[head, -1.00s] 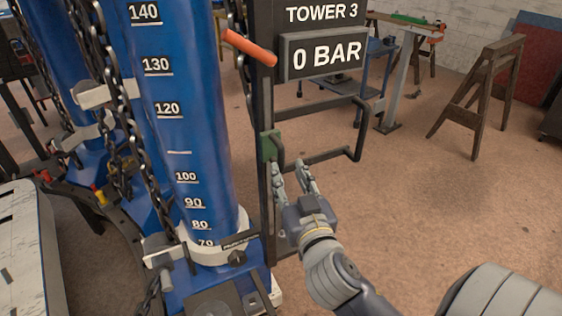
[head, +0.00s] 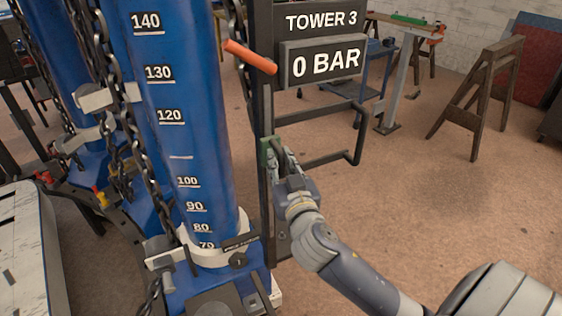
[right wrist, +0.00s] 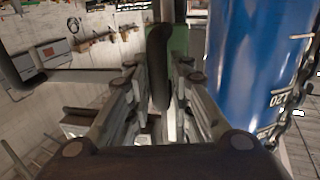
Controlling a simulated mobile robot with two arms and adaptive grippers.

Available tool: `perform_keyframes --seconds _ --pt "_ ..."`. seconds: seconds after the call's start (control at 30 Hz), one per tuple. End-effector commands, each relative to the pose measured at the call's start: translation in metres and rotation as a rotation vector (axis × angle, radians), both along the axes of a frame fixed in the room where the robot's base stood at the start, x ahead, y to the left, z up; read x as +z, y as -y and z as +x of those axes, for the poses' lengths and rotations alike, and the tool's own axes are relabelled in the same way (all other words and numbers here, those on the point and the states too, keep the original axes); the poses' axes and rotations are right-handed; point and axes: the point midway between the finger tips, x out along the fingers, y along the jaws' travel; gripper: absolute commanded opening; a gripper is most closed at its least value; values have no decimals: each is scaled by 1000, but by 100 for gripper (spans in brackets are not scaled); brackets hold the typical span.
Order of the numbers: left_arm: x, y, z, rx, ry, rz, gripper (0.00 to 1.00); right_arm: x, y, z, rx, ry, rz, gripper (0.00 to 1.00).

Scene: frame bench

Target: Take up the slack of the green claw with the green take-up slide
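The green take-up slide (head: 266,152) sits on a dark upright rail beside the blue tower, and its green block also shows in the right wrist view (right wrist: 179,40). A dark curved handle (right wrist: 160,62) stands out from it. My right gripper (head: 275,152) is at the slide. In the right wrist view its fingers (right wrist: 160,75) are on either side of the handle, apart, with small gaps showing. I cannot make out a green claw in these views. My left gripper is out of view.
The blue tower (head: 190,130) with its number scale and hanging chain (head: 143,170) stands left of the rail. An orange lever (head: 250,57) juts out above the slide, beside the "0 BAR" display (head: 325,62). A dark bar frame (head: 358,140) extends right.

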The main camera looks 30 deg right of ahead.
Motion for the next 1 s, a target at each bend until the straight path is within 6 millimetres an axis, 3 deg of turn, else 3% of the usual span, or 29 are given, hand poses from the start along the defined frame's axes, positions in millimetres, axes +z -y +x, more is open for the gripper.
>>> perform_keyframes --seconds 0.33,0.67,1.0 --pt "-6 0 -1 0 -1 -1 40 -5 2 0 -5 2 3 0" --pt "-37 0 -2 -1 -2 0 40 -41 1 -1 -4 -5 5 0" --pt "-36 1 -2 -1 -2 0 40 -38 1 0 -3 -1 3 0"
